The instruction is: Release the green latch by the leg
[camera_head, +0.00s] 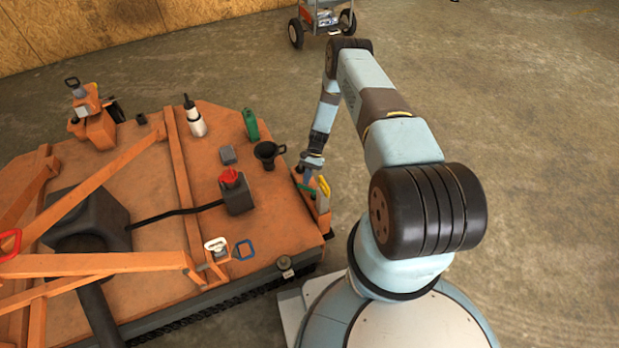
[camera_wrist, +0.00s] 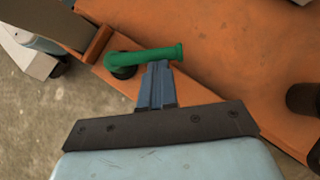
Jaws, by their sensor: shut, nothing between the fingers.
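The green latch (camera_wrist: 140,58) is a round bent handle on an orange bracket at the deck's edge. In the wrist view it lies across the top of my gripper (camera_wrist: 160,68), with its free end to the right and a dark pivot at its left end. My fingers are shut and empty, with their tips at or very near the bar; I cannot tell whether they touch it. In the head view my gripper (camera_head: 308,174) points down at the orange bracket (camera_head: 322,212), and the green latch (camera_head: 309,188) shows only in part beside it.
The orange deck (camera_head: 160,235) carries a black funnel-like cup (camera_head: 268,154), a dark box with a red knob (camera_head: 234,190), another green part (camera_head: 250,125) and a white-and-black bottle (camera_head: 195,120). Concrete floor (camera_head: 530,150) is open at right.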

